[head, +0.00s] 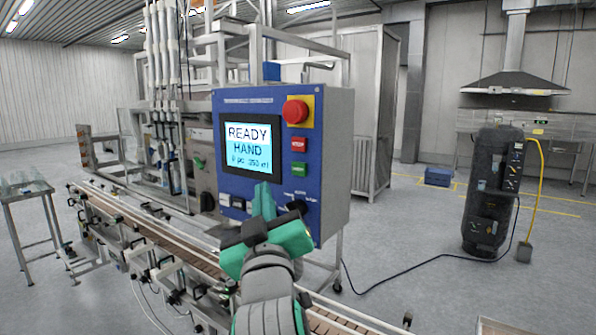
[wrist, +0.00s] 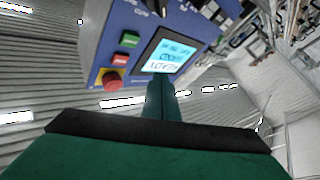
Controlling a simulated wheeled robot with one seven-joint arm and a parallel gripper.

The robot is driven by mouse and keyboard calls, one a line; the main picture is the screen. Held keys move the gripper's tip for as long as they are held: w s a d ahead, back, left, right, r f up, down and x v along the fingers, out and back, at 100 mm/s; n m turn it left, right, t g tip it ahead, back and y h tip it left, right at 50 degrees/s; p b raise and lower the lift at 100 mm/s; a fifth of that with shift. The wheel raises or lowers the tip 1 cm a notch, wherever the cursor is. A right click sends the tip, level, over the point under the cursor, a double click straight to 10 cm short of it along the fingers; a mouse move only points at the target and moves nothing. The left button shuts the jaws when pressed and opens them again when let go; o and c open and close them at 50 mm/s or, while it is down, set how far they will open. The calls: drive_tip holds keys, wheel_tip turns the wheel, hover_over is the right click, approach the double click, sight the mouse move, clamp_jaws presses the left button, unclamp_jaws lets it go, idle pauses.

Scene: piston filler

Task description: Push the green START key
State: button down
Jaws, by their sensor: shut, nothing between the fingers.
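The green START key (head: 299,169) is a small rectangle on the right part of the blue panel (head: 231,129), below the red STOP key (head: 298,145). In the wrist view the green key (wrist: 130,39) is at upper left, with the red key (wrist: 120,60) beside it. My gripper (head: 263,193) is shut and empty, in front of the panel, below the screen and lower left of the green key. In the wrist view my gripper (wrist: 161,84) points at the screen (wrist: 169,56). Contact with the panel cannot be told.
The lit screen (head: 248,145) reads READY HAND. A red mushroom knob on yellow (head: 295,111) sits above the keys. A black knob (head: 297,206) is right of my fingers. A conveyor (head: 133,217) runs below at left. Open floor (head: 405,265) lies right.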

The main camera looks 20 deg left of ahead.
drive_tip(key=shift+s+a+r, duration=0.15)
drive_tip(key=shift+s+r, duration=0.15)
drive_tip(key=shift+r, duration=0.5)
drive_tip(key=shift+w, duration=0.1)
approach(292, 165)
drive_tip(key=shift+s+a+x, duration=0.1)
drive_tip(key=shift+a+x, duration=0.05)
drive_tip(key=shift+x, duration=0.6)
drive_tip(key=shift+s+a+x, duration=0.1)
drive_tip(key=shift+a+x, duration=0.05)
drive_tip(key=shift+x, duration=0.6)
drive_tip(key=shift+s+a+x, duration=0.1)
drive_tip(key=shift+a+x, duration=0.1)
drive_tip(key=shift+x, duration=0.55)
drive_tip(key=shift+w+r, duration=0.1)
drive_tip(key=shift+w, duration=0.1)
drive_tip(key=shift+w+d, duration=0.1)
drive_tip(key=shift+w, duration=0.1)
drive_tip(key=shift+w+d, duration=0.15)
drive_tip(key=shift+w, duration=0.25)
idle(0.8)
idle(0.3)
drive_tip(key=shift+s+a, duration=0.25)
drive_tip(key=shift+s, duration=0.5)
